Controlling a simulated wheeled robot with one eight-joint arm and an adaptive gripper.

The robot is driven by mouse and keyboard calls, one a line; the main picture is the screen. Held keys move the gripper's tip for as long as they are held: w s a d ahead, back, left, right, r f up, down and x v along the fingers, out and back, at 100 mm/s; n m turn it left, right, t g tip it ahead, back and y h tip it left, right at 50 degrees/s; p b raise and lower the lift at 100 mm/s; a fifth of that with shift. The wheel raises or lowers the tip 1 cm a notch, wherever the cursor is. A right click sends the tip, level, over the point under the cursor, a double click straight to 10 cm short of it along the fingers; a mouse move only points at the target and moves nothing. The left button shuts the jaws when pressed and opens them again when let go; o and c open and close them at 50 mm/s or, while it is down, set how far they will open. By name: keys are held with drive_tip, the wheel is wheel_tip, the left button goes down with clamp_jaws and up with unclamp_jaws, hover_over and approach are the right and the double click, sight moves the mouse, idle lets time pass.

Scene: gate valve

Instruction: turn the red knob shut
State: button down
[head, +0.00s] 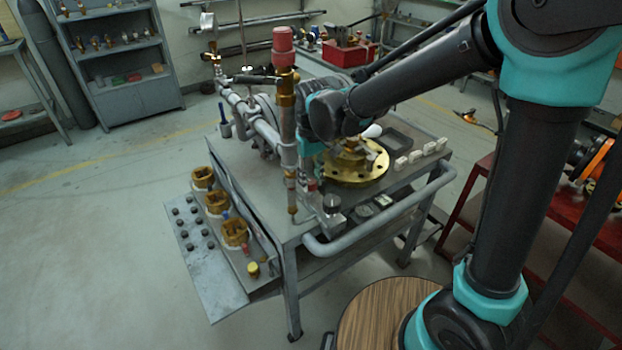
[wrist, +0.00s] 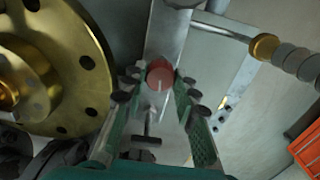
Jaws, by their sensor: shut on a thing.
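The red knob (wrist: 160,74) is seen end-on in the wrist view as a small round disc with a pale mark near its lower edge. My gripper (wrist: 160,88) has one green-padded finger on each side of it, shut on the knob at the fingertips. In the head view my gripper (head: 309,168) is over the near part of the grey bench, beside the upright pipe. The pipe and my arm hide much of it there. A small patch of red (head: 311,185) shows just below it.
A large brass flange (head: 358,166) lies on the bench (head: 408,183) close to my gripper and fills the wrist view's left side. An upright pipe with a red cap (head: 283,42) stands close by. A grey rail (head: 385,218) runs along the bench's front edge.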

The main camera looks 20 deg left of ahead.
sight(311, 181)
drive_tip(key=shift+m, duration=0.8)
drive_tip(key=c, duration=1.2)
unclamp_jaws()
drive_tip(key=shift+o, duration=0.2)
drive_tip(key=shift+r, duration=0.1)
wheel_tip(311, 181, up, 12)
